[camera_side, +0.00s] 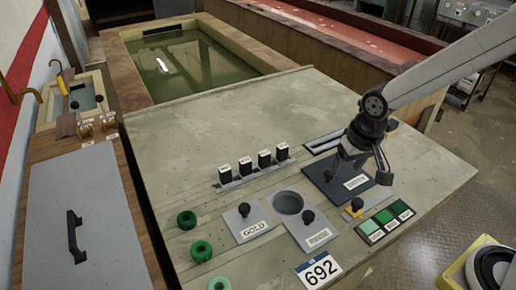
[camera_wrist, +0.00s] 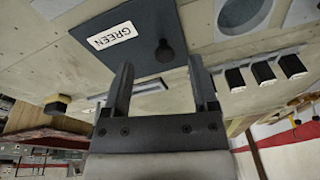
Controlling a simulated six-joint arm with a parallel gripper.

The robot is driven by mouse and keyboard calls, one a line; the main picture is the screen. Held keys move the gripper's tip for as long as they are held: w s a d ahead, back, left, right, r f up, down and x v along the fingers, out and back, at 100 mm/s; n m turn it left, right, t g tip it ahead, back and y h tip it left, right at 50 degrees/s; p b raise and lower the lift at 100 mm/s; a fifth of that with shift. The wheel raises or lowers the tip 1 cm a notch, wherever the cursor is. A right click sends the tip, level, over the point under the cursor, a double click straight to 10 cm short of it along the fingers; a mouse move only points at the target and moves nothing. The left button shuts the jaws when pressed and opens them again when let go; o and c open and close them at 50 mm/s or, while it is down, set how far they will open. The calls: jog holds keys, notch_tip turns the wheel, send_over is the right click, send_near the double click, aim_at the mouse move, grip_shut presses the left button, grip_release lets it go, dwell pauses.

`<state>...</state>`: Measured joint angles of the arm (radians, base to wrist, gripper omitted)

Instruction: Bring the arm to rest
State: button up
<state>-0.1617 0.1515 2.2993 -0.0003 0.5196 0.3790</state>
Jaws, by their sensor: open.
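My gripper (camera_side: 362,160) is over the right part of the grey-green worktop (camera_side: 300,110) in the side view, close to a dark square plate (camera_side: 325,183) with a white label. In the wrist view my gripper (camera_wrist: 162,85) has its two fingers apart with nothing between them. There the dark plate (camera_wrist: 95,20) carries a label reading GREEN and a dark round knob (camera_wrist: 164,50). The knob appears beyond the fingertips and apart from them. In the side view the arm partly hides the plate's right side.
A plate labelled GOLD (camera_side: 248,223), a round hole (camera_side: 288,202) and a second knobbed plate (camera_side: 318,232) lie left of the gripper. Several black blocks (camera_side: 245,167) stand in a row. Green rings (camera_side: 201,250) lie at left. A liquid-filled tank (camera_side: 190,65) is behind.

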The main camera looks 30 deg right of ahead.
jog(key=s+d, duration=0.2)
jog(key=s+d+f+n, duration=0.1)
jog(key=s, duration=0.1)
jog(key=s+d+n, duration=0.1)
jog(key=s+d, duration=0.1)
jog(key=shift+s+d+f+t, duration=0.1)
jog(key=shift+d+f+t, duration=0.15)
jog(key=shift+d+t, duration=0.1)
dwell(0.6)
